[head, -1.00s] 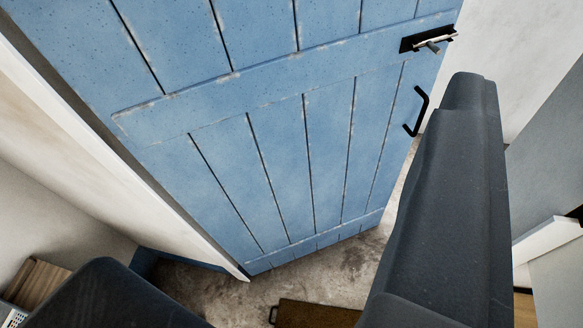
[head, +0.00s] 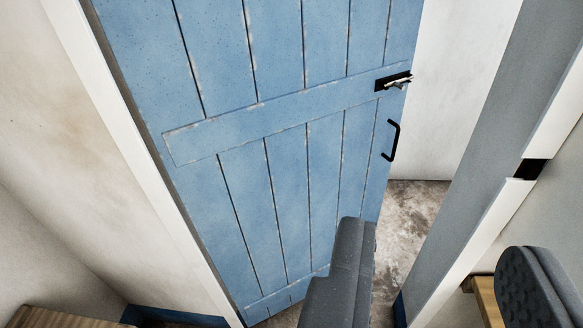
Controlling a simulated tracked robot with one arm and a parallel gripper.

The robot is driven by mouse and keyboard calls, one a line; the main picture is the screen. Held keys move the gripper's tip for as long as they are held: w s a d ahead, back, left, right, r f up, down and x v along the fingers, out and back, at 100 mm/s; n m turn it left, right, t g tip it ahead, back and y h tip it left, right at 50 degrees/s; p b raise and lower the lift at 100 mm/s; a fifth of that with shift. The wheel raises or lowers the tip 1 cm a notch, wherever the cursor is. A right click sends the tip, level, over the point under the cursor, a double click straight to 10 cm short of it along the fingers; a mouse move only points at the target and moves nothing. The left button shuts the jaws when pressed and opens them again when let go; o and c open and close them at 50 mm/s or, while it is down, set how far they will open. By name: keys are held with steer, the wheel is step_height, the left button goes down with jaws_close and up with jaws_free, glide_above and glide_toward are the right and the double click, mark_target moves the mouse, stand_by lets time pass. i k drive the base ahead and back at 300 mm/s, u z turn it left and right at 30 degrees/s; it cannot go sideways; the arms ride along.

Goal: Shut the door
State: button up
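The blue plank door (head: 290,170) stands ajar in the head view, with its hinge side at the left. Its free edge is at the right, with a black latch plate and lever (head: 393,81) and a black pull handle (head: 392,141) below it. A gap shows floor and pale wall between that edge and the grey door post (head: 478,150). My gripper (head: 442,240) is open, its two dark fingers wide apart. The left finger overlaps the door's lower free edge; I cannot tell whether it touches. The right finger is at the lower right. The door's top is out of view.
The post has a dark recess (head: 529,169) at its right. A white frame board (head: 130,150) runs down the hinge side. A wooden item (head: 60,317) is at the lower left and a wooden piece (head: 486,298) at the lower right. Mottled floor (head: 412,215) shows clear in the gap.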

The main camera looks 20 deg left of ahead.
mark_target(272, 123)
steer(key=u, duration=0.3)
steer(key=i, duration=1)
steer(key=u, duration=0.05)
